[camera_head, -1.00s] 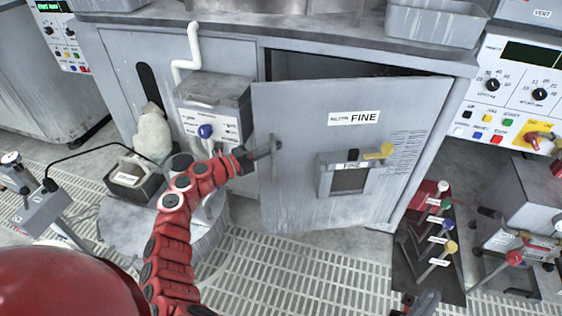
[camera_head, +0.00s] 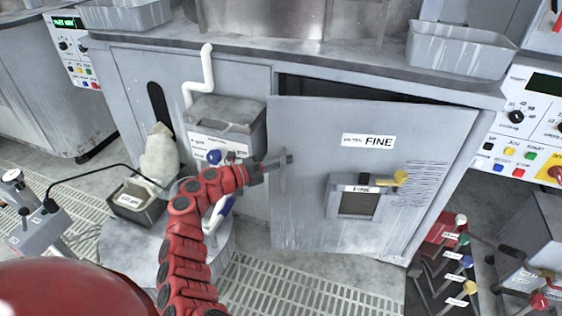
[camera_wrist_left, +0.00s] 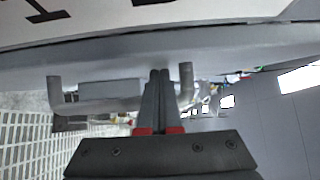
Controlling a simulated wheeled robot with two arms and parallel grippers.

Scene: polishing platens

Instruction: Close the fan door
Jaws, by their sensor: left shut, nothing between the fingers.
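The grey door (camera_head: 320,215), labelled FINE, stands ajar on the cabinet front. A dark gap (camera_head: 330,88) shows above its top edge, wider at the left. A vertical handle (camera_head: 283,178) is near its left edge. My left gripper (camera_head: 288,160) is shut and empty at that handle, in front of the door; exact contact is unclear. In the left wrist view, the closed fingertips (camera_wrist_left: 160,75) point at a pale surface beside grey bar-like parts (camera_wrist_left: 186,82). My right gripper is not in view.
A grey box with a blue knob (camera_head: 214,157) and a white pipe (camera_head: 207,70) are left of the door. A latch box with a yellow knob (camera_head: 400,178) sits on the door. Levers with coloured knobs (camera_head: 466,262) stand at lower right. Grated floor (camera_head: 280,290) lies in front.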

